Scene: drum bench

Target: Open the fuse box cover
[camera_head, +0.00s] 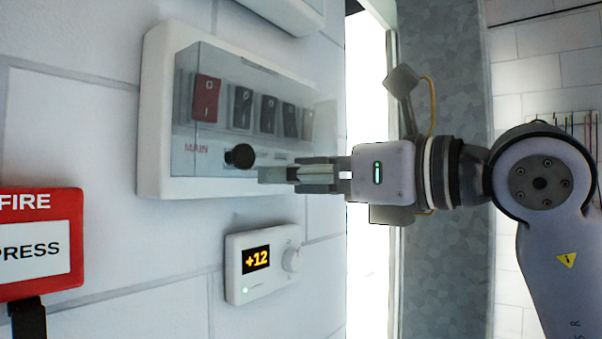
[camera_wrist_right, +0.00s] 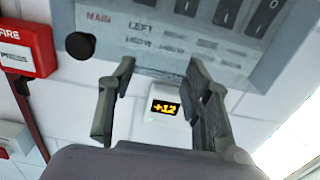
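The fuse box (camera_head: 156,120) is a white wall box with a clear cover (camera_head: 215,138) that looks closed over a red main switch (camera_head: 206,98) and several dark switches. A round black knob (camera_head: 240,157) sits low on the cover, and it also shows in the right wrist view (camera_wrist_right: 80,46). My right gripper (camera_head: 262,174) is in front of the box's lower edge, to the right of the knob. In the right wrist view its two fingers (camera_wrist_right: 160,66) are apart with nothing between them, and the knob is outside them to the left. My left gripper is not in view.
A small white thermostat (camera_head: 264,263) reading +12 is on the wall below the box. A red fire box (camera_head: 38,243) is at the lower left. Another white box (camera_head: 290,12) is above. A bright opening and a grey column are to the right.

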